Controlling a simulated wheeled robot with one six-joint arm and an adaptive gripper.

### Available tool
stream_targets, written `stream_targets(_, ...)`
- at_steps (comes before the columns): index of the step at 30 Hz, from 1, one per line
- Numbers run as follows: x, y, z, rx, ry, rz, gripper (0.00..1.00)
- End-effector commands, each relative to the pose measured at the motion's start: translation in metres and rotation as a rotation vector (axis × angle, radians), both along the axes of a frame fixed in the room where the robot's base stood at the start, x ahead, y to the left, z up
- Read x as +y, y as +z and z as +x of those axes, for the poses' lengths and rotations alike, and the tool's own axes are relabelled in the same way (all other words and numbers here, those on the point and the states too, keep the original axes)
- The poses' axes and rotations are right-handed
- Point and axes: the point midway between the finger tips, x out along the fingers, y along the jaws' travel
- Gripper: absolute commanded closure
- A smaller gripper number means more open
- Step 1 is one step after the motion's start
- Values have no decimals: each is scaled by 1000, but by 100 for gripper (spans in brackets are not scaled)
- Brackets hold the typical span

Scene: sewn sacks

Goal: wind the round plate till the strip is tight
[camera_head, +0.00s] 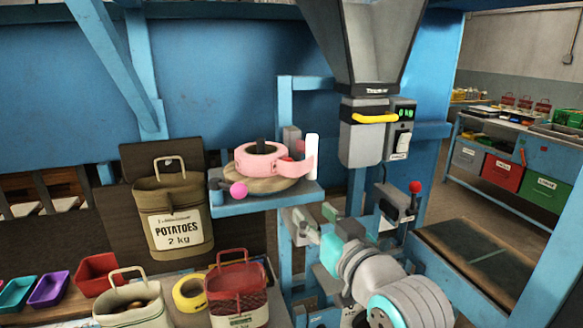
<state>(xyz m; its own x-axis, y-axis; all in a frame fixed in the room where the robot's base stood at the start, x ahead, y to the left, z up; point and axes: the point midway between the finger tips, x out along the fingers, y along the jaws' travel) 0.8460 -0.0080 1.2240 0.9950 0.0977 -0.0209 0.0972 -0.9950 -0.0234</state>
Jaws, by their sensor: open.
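The round plate (285,187) is a tan disc lying flat on a blue shelf, with a bright pink knob (238,189) at its front left edge. A pink strip (251,163) is rolled around a dark hub on top of it. The strip's loose end (305,166) reaches right to a white upright post (312,152); whether it is slack is hard to tell. My gripper (312,236) is open, below and to the right of the plate and apart from it. My arm reaches in from the lower right, and the fingers are partly lost against the machine frame.
A grey hopper (362,45) with a yellow handle (375,118) stands right of the shelf (262,203). A potato sack (173,218) stands to the left. A yellow tape roll (189,293), a red sack (237,295) and small trays lie below. A dark conveyor (480,257) runs at right.

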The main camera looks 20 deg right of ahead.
Motion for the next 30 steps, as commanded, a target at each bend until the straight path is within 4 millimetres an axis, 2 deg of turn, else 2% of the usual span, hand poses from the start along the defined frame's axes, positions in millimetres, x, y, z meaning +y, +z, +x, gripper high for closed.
stream_targets(1, 0, 18, 1, -14, 3, -7, 50)
stream_targets(3, 0, 33, 1, -18, 8, -15, 50)
stream_targets(9, 0, 58, 1, -24, 14, -29, 50)
stream_targets(13, 1, 61, 6, -24, 15, -32, 50)
stream_targets(17, 3, 61, 21, -22, 16, -31, 50)
stream_targets(24, 8, 60, 64, -22, 15, -32, 50)
stream_targets(30, 11, 60, 92, -22, 16, -31, 50)
